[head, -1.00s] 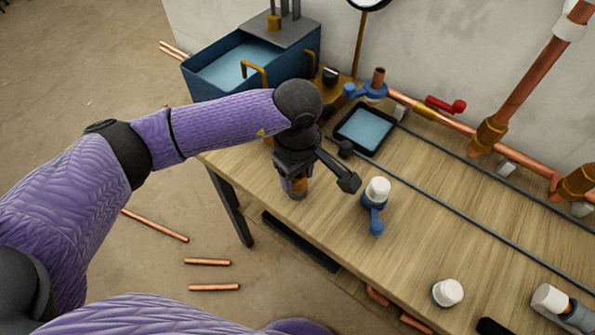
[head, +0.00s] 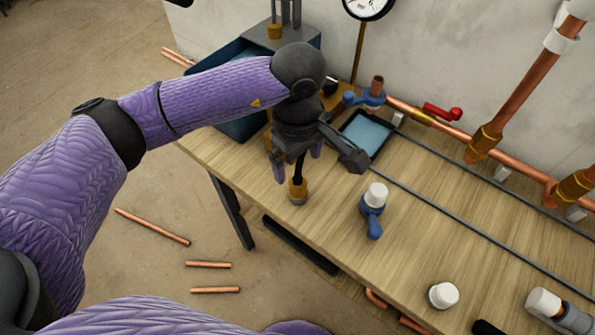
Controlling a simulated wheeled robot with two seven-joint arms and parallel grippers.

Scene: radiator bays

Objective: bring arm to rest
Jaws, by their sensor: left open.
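My purple left arm reaches in from the left over the wooden bench. Its dark gripper (head: 297,168) points down and is open, with the fingers apart. A small brass-coloured piece with a dark stem (head: 298,190) stands upright on the bench just below the fingers. The top of its stem is partly hidden by the gripper, so I cannot tell whether they touch. My right gripper is out of view.
A blue valve with a white cap (head: 373,210) stands on the bench (head: 330,210) to the right. A black tray (head: 367,134), a blue tank (head: 240,122), copper pipes (head: 470,143) and a gauge (head: 369,5) are behind. A white cap (head: 443,295) lies nearer the front.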

